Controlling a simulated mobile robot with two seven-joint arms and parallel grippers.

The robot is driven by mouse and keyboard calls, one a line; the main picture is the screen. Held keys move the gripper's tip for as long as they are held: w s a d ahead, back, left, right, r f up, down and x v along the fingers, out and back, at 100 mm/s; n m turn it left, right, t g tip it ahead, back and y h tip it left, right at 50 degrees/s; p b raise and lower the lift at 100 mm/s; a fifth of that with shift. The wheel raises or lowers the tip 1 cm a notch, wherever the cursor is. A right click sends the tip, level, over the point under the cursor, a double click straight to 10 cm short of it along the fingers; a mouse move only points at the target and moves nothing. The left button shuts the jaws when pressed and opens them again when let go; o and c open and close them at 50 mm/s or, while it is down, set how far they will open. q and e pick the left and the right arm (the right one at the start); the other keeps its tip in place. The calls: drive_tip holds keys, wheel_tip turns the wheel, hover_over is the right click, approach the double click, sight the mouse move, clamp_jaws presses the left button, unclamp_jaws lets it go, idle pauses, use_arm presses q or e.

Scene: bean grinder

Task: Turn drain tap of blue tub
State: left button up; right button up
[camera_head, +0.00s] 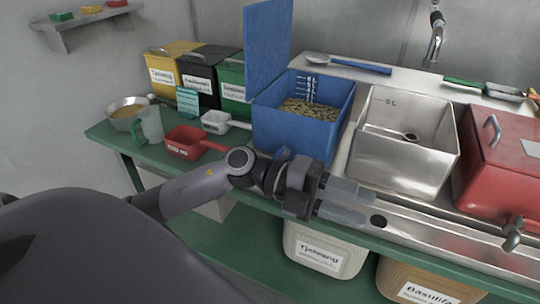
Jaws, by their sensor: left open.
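The blue tub (330,137) stands on the bench with its blue lid (268,45) raised. Its inside wall has a white scale, and greenish-brown pieces lie in the bottom. A small blue part (283,153) shows low on its front, just above my wrist; whether it is the drain tap I cannot tell, as my arm hides most of that area. My left gripper (362,204) is open and empty, in front of and below the tub's right side, its fingers pointing right. My right gripper is not in view.
A steel basin (388,160) stands right of the blue tub. Farther right is a red lidded tub (490,170) with a metal tap (512,235). A red scoop (186,142) and white scoop (215,121) lie left. Labelled bins (325,250) stand below the bench.

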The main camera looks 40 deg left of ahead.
use_arm(q)
drive_tip(key=w+a+m+y+b, duration=0.1)
drive_tip(key=w+a+y, duration=0.1)
drive_tip(key=a+y, duration=0.75)
drive_tip(key=w+a+y+b, duration=0.1)
drive_tip(key=w+a+y, duration=0.1)
drive_tip(key=a+y, duration=0.8)
drive_tip(key=shift+w+a+f+h+p, duration=0.15)
drive_tip(key=shift+w+a+f+h, duration=0.35)
drive_tip(key=shift+f, duration=0.35)
drive_tip(key=shift+w+a+f+h+p, duration=0.1)
drive_tip(key=shift+w+a+f+h, duration=0.2)
drive_tip(key=shift+w+f+h, duration=0.45)
drive_tip(key=shift+w+a+f+h+p, duration=0.15)
drive_tip(key=shift+w+a+f+h, duration=0.25)
drive_tip(key=shift+f, duration=0.55)
drive_tip(key=shift+s, duration=0.15)
clamp_jaws()
